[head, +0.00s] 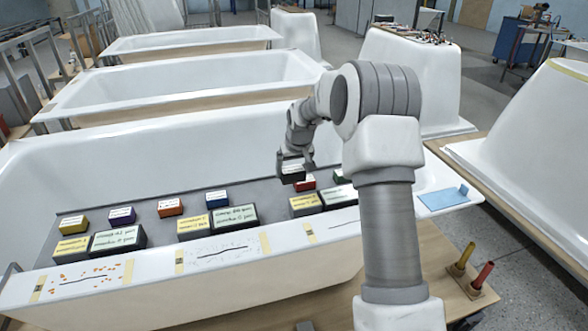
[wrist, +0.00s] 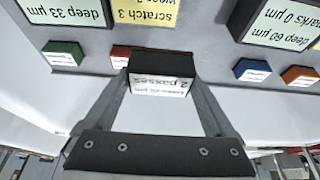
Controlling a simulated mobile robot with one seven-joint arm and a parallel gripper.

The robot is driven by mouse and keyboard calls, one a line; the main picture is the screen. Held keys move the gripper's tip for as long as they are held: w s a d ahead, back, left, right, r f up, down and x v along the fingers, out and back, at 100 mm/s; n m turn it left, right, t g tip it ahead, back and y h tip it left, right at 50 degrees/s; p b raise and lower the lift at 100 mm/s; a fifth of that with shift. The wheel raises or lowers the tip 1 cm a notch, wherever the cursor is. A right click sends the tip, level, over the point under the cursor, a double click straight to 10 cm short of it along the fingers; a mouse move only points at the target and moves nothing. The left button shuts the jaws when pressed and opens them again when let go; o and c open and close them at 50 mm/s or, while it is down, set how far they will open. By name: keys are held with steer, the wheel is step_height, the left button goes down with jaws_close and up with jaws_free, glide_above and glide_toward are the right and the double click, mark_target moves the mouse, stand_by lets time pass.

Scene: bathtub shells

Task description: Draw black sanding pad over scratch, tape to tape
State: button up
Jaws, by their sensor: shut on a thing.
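My gripper (head: 293,170) is shut on the black sanding pad (head: 292,175), held above the grey ledge of the nearest tub. In the wrist view the pad (wrist: 160,64) sits between the two fingers, with a white label reading "2 passes". Dark scratches lie on the white tub rim: left (head: 85,280), middle (head: 222,250) and right (head: 345,224). Tape strips stand by them, including the left scratch's tapes (head: 38,290) (head: 128,270), the middle scratch's tapes (head: 179,262) (head: 265,243), and the right scratch's left tape (head: 310,233). My arm hides the rim beyond the right scratch.
Labelled blocks stand on the ledge: purple (head: 122,215), orange (head: 170,207), red (head: 304,184), green (wrist: 63,53), and yellow "scratch 3" (wrist: 146,10) beside a "deep 33 µm" block (wrist: 70,12). A blue sheet (head: 442,198) lies right. Two coloured cylinders (head: 482,275) stand front right.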

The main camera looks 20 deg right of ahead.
steer(key=s+a+r, duration=0.1)
steer(key=s+a, duration=0.3)
steer(key=s, duration=0.6)
steer(key=s+a+r, duration=0.2)
steer(key=s+a, duration=0.2)
steer(key=s, duration=0.6)
steer(key=shift+s, duration=0.3)
